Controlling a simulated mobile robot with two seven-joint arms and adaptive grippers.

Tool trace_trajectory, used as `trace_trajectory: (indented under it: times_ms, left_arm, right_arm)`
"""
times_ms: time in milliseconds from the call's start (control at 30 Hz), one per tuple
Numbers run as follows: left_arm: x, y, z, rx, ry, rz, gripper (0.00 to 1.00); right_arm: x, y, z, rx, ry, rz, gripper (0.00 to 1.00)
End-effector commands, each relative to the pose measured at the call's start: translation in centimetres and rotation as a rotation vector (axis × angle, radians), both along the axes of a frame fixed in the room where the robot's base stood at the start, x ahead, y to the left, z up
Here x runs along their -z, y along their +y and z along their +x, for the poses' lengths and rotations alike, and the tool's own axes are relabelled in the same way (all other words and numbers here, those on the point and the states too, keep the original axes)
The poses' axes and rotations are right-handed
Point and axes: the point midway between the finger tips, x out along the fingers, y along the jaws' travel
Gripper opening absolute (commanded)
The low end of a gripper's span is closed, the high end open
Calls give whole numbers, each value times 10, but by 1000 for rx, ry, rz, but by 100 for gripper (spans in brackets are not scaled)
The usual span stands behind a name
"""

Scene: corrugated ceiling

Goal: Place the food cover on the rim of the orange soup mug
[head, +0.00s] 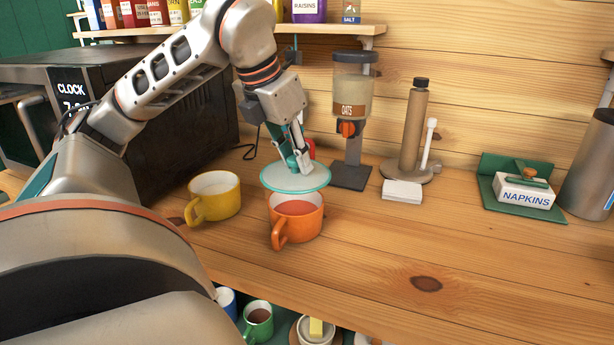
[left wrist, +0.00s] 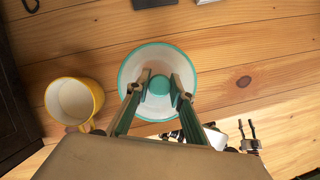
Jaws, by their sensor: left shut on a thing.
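The food cover (head: 276,183) is a pale round disc with a teal rim and teal knob. My left gripper (head: 297,163) is shut on its knob and holds it level. In the head view, the cover overlaps the back rim of the orange soup mug (head: 289,228); red soup shows in front of it. Its height above the rim is hard to judge. In the left wrist view, the cover (left wrist: 157,53) fills the space between and around my fingers and hides the mug. What seems to be my right gripper (left wrist: 246,129) shows small at the lower right there.
A yellow mug (head: 221,204) stands close at left of the orange mug. An oats dispenser (head: 352,120) and a paper-roll stand (head: 413,125) are behind. Cups sit on a lower shelf.

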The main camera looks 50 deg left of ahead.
Motion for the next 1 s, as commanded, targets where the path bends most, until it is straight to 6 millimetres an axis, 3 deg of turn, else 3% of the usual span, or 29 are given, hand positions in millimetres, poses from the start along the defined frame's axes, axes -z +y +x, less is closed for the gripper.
trace_trajectory:
  times_ms: [33, 167, 333, 500, 733, 1000]
  left_arm:
    - [10, 1, 1, -2, 6, 3, 0]
    - [11, 1, 0, -1, -2, 2, 0]
    - [29, 1, 1, -2, 7, 2, 0]
    - [48, 1, 1, -3, 6, 3, 0]
    - [48, 0, 0, -1, -4, -1, 0]
    - [53, 0, 0, -2, 1, 0, 0]
  right_arm:
    - [0, 2, 3, -7, -8, 4, 40]
    - [-7, 4, 10, -10, -27, 8, 40]
    - [9, 6, -1, -12, 1, 14, 40]
    - [8, 15, -2, -21, 0, 29, 40]
    - [-9, 18, 14, -25, -40, 34, 40]
    - [0, 16, 9, -23, -25, 33, 40]
